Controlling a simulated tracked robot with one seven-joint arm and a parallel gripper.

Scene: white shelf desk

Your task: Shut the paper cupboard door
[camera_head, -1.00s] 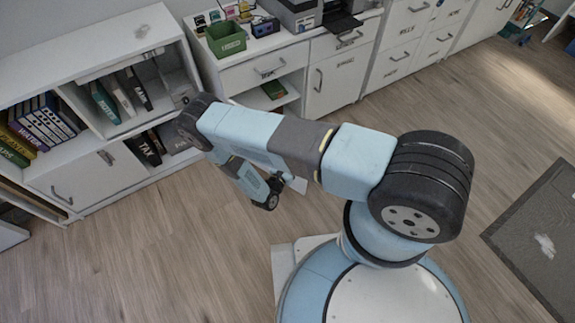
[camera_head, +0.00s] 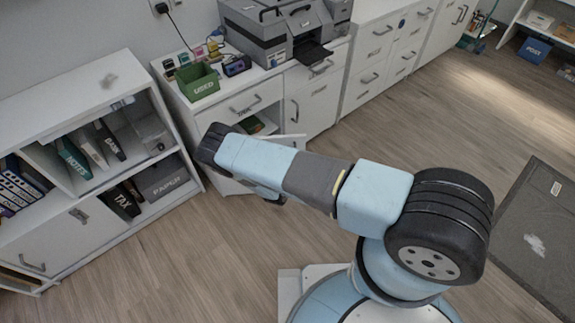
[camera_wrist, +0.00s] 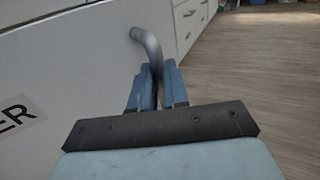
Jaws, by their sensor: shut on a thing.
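The paper cupboard door (camera_wrist: 70,65) fills the left of the wrist view as a white panel, with part of a label (camera_wrist: 16,116) ending in "ER". Its curved grey handle (camera_wrist: 147,42) is near its right side. My gripper (camera_wrist: 157,85) has its blue fingers shut on this handle. In the head view, the door's pale upper edge (camera_head: 292,141) shows behind my arm, standing out from the white cabinet (camera_head: 205,115), so the door is ajar. My arm hides the gripper, the handle and most of the door there.
A green crate (camera_head: 198,84) and a grey printer (camera_head: 275,35) stand on the cabinets. A low white shelf (camera_head: 70,95) with folders is at left. Closed drawers (camera_head: 375,60) are at right. The wooden floor (camera_head: 180,265) around my base is clear; a dark mat (camera_head: 530,245) lies at right.

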